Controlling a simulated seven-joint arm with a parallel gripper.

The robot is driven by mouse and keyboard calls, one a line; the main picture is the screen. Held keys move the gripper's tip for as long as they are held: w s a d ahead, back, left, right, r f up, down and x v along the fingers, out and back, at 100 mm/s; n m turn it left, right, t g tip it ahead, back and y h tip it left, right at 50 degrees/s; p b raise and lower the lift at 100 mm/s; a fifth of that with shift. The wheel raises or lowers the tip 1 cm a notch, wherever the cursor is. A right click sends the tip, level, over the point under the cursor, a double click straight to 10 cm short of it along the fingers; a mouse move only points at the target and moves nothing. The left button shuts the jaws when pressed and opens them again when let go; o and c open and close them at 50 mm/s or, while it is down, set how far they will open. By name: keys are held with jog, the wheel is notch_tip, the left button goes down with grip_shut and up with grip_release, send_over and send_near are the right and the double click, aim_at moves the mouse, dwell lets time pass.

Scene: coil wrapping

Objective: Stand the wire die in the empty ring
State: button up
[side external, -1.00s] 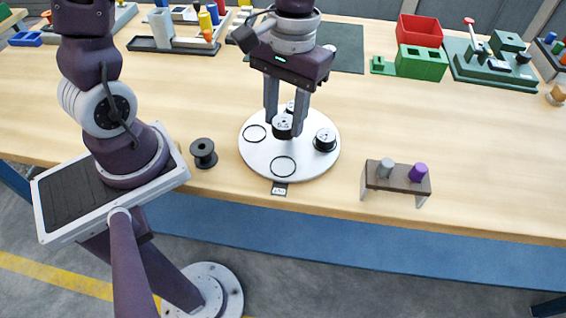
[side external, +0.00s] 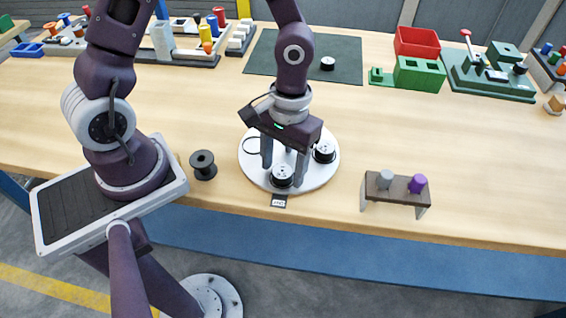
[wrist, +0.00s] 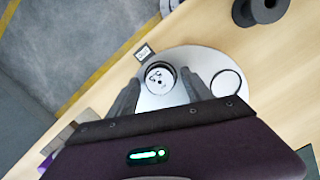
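The wire die (side external: 282,177), a short black cylinder with a pale, holed top face, stands upright at the front of the round white plate (side external: 318,178). It also shows in the wrist view (wrist: 160,78), where the front ring appears around or under its base; I cannot tell how well centred it is. My gripper (side external: 284,172) is low over the plate, one finger on each side of the die. In the wrist view the fingers (wrist: 161,82) look spread, with narrow gaps to the die. An empty black ring (wrist: 226,84) lies beside it.
Another die (side external: 325,152) stands on the plate's right side. A black spool (side external: 203,165) stands left of the plate. A small brown stand (side external: 398,190) with grey and purple pegs is to the right. A small label (side external: 279,201) lies at the plate's front edge.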

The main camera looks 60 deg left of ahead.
aim_at(287, 165)
notch_tip(287, 165, up, 12)
jog(key=w, duration=0.1)
jog(key=s+a+r+m+t, duration=0.3)
jog(key=s+a+r+t, duration=0.4)
jog(key=s+r, duration=0.2)
jog(key=shift+s+r+m+y, duration=0.3)
jog(key=shift+s+r+m, duration=0.1)
jog(key=shift+s, duration=0.45)
